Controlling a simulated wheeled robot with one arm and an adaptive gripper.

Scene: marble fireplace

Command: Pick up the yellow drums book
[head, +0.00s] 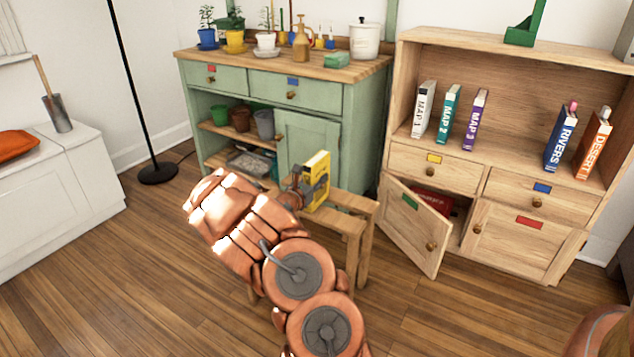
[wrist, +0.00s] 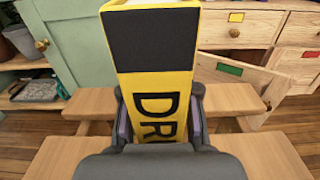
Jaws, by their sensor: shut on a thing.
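The yellow drums book (head: 317,178) stands upright in my gripper (head: 297,187) at the small wooden bench, in front of the green cabinet. In the wrist view the yellow book (wrist: 152,95) fills the middle, its spine toward the camera with a black band and the letters "DR" showing. My gripper's two fingers (wrist: 160,118) press on its two sides. The lower part of the book is hidden behind the gripper body. I cannot tell whether the book touches the bench (head: 345,218).
A wooden bookcase (head: 415,60) at right holds several books, such as Map 1 (head: 423,110) and Rivers (head: 561,138). Its lower left door (head: 413,225) stands open, with a red item (head: 432,201) inside. A green cabinet (head: 360,100) with pots stands behind. Open floor lies at left.

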